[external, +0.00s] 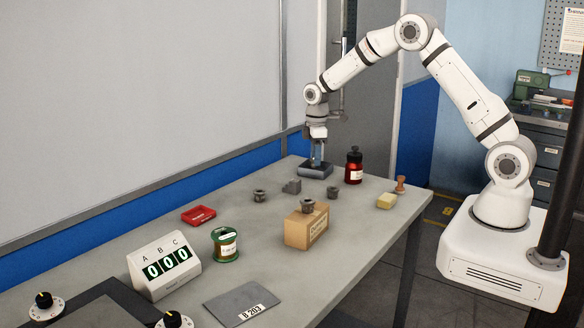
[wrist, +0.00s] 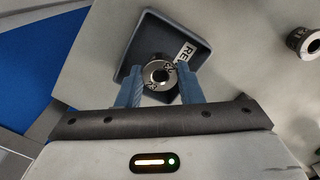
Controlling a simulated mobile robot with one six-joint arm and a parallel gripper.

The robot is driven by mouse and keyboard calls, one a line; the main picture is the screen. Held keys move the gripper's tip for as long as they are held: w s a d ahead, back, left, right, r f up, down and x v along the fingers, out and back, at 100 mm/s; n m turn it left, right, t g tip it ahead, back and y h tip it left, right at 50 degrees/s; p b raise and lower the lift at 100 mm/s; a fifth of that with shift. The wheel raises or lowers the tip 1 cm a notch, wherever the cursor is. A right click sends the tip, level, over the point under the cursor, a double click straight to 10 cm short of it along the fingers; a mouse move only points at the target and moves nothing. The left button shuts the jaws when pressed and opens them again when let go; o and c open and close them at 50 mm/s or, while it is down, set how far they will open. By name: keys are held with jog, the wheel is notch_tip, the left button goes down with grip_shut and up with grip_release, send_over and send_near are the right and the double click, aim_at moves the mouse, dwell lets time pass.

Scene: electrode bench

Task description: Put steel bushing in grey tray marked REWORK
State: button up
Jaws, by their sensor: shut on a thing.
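My gripper (wrist: 158,82) is shut on a steel bushing (wrist: 158,70), a grey ring with a bright rim and dark markings on top. Behind it in the wrist view is the grey tray (wrist: 143,28), with a white label partly hidden, reading "RE". In the external view my gripper (external: 316,160) points down at the grey tray (external: 316,173) near the back of the bench. The fingertips are over or inside the tray; I cannot tell whether the bushing touches its floor. The held bushing is hard to make out there.
One bushing shows right in the wrist view (wrist: 304,41).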

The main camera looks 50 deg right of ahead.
jog(key=shift+f, duration=0.9)
jog(key=o, duration=1)
jog(key=shift+r, duration=0.15)
notch_tip(320, 180, up, 12)
jog(key=b, duration=0.1)
jog(key=s+a+r+m+t, duration=0.1)
jog(key=s+r+m, duration=0.1)
jog(key=s+r, duration=0.35)
jog(key=s+r+m, duration=0.2)
jog(key=s+r, duration=0.1)
jog(key=s, duration=0.6)
jog(key=s+f+m+t, duration=0.1)
jog(key=s+m, duration=0.4)
jog(key=s, duration=1.5)
jog(key=shift+s+a+f+t, duration=0.4)
jog(key=shift+t, duration=0.1)
